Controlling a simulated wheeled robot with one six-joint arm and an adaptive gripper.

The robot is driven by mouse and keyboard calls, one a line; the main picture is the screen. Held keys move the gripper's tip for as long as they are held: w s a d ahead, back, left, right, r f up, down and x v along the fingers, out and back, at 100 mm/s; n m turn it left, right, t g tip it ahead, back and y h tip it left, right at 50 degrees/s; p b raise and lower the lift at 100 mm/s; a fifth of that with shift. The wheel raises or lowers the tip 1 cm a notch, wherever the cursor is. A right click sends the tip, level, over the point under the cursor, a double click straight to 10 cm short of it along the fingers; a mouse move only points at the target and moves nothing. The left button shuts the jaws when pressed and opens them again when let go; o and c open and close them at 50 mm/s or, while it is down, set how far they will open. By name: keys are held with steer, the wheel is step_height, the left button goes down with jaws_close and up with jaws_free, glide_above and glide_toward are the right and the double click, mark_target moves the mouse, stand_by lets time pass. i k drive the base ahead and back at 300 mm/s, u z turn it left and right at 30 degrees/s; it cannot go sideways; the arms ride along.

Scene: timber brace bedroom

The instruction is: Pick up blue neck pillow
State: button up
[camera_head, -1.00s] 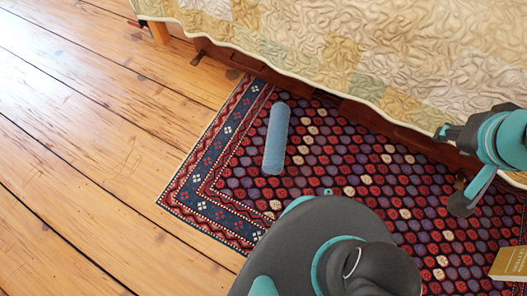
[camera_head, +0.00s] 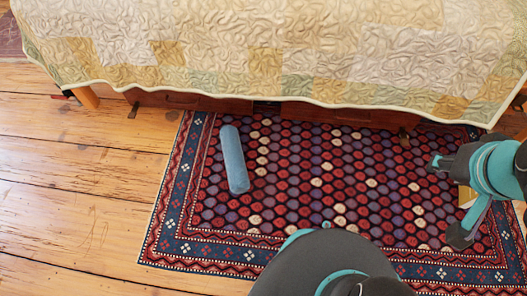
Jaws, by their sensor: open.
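The blue neck pillow (camera_head: 234,160) is a smooth, rounded blue cylinder. It lies on the patterned rug, left of the picture's middle, slightly tilted from upright in the view. My gripper (camera_head: 448,200) is at the right edge, dark and teal, with its two fingers spread apart and nothing seen between them. It is well to the right of the pillow and not touching it.
A red and blue patterned rug (camera_head: 300,190) covers the floor's middle. A bed with a quilted cover (camera_head: 270,50) runs along the back. Bare wooden floor (camera_head: 80,190) is free on the left. A yellowish object (camera_head: 466,195) is mostly hidden behind my gripper.

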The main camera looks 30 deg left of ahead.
mark_target(239, 182)
steer(key=z, duration=0.3)
steer(key=i, duration=0.85)
steer(key=u, duration=2.9)
steer(key=i, duration=0.5)
steer(key=z, duration=0.05)
steer(key=k, duration=1)
steer(key=u, duration=1.15)
steer(key=i, duration=2.45)
